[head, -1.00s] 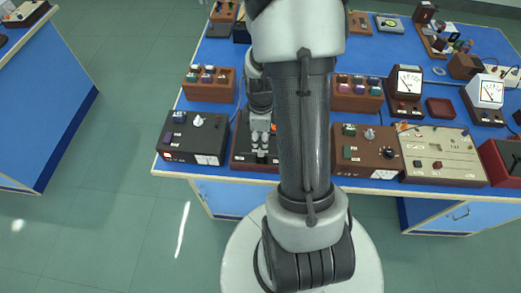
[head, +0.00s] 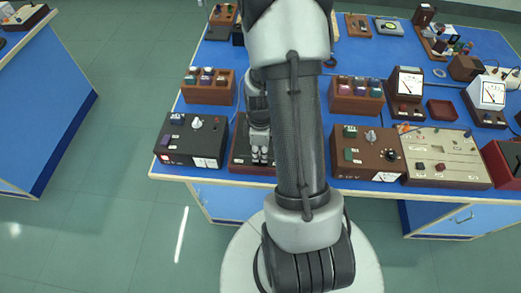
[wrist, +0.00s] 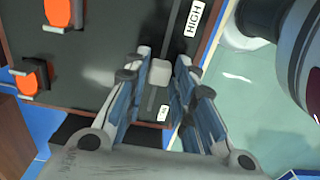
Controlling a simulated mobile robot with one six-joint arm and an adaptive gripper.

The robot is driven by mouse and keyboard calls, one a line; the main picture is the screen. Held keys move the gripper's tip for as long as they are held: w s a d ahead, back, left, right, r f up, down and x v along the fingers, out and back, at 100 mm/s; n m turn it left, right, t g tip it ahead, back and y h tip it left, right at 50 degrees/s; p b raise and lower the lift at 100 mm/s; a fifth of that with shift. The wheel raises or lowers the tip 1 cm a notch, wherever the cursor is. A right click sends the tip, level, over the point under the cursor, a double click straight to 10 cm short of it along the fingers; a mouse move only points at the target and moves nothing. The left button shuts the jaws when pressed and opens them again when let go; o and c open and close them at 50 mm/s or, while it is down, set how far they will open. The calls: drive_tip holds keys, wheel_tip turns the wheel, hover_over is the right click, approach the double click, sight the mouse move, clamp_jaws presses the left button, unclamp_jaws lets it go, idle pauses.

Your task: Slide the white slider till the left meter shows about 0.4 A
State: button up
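The white slider (wrist: 160,72) is a small block in a slot on a dark panel (wrist: 105,60). In the wrist view it stands between my gripper's fingertips (wrist: 161,68), with a narrow gap seeming to show on each side. The fingers are partly open. In the head view my gripper (head: 260,154) is over the brown-edged slider box (head: 238,150), and the slider is hidden. The left meter (head: 408,82) has a white dial; its reading is too small to tell. Slot labels (wrist: 193,18) read HIGH at one end, with a smaller unreadable label (wrist: 163,113) at the other.
Two orange terminals (wrist: 58,12) are on the panel's left. A black box (head: 190,140) stands left of the slider box; a brown box (head: 368,155) with knobs and a beige panel (head: 440,157) stand right. A second meter (head: 488,92) is further right. The bench's front edge is close.

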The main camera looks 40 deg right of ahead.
clamp_jaws()
drive_tip(key=shift+s, duration=0.1)
drive_tip(key=s+d, duration=0.3)
drive_tip(key=shift+s+d, duration=0.15)
drive_tip(key=shift+s, duration=0.15)
drive_tip(key=shift+w, duration=0.1)
drive_tip(key=shift+o, duration=2.2)
unclamp_jaws()
